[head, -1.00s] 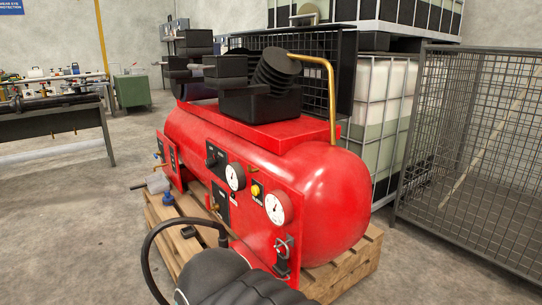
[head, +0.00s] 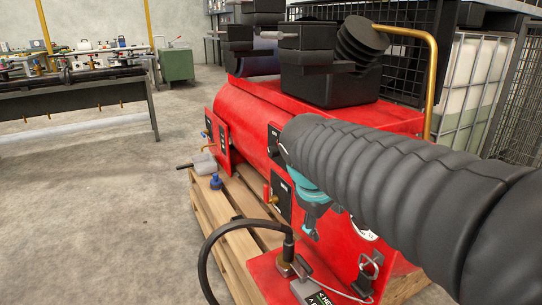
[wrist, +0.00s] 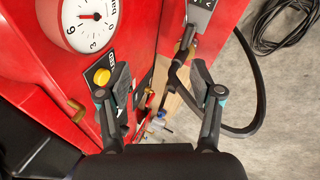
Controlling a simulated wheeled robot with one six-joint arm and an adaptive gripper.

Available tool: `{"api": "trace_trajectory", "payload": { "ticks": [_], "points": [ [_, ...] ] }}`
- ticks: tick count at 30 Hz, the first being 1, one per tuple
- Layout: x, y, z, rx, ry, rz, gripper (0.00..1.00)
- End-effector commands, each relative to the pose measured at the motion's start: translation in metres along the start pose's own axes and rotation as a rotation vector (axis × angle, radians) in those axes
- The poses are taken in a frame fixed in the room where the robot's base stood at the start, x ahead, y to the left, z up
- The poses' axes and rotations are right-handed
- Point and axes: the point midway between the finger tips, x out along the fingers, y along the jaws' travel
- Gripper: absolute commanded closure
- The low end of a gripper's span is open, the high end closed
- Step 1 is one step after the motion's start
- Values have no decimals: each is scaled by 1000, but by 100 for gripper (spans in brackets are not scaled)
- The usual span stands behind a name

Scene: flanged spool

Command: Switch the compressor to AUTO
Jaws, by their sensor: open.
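The red compressor (head: 240,118) stands on a wooden pallet, with black panels on its front. One black panel with a dark knob (head: 274,142) sits partly behind my arm; I cannot read its label or the knob's position. A second black panel (head: 281,195) is below it. In the wrist view, a white gauge (wrist: 88,22) and a yellow button (wrist: 102,76) show at the left. My gripper (head: 311,222) is in front of the compressor's face. In the wrist view, its fingers (wrist: 160,84) are apart with nothing gripped; the left finger overlaps the panel near the yellow button.
A black hose (head: 208,262) curves from a fitting (head: 288,250) on a red lower part. The wooden pallet (head: 225,225) juts out in front. A bench (head: 80,108) stands left, wire caging (head: 525,110) right. The floor at left is clear.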

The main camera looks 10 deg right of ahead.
Motion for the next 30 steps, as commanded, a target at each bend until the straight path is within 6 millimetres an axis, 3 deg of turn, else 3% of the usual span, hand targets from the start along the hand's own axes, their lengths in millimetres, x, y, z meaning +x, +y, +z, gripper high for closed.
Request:
{"api": "trace_trajectory", "payload": {
  "ticks": [9, 16, 23, 30],
  "points": [
    [26, 61, -106, -438, -227, 199, 35],
    [46, 83, -189, -709, -411, 346, 35],
    [70, 80, -272, -934, -618, 491, 35],
    [94, 51, -346, -1099, -841, 632, 35]
  ]
}}
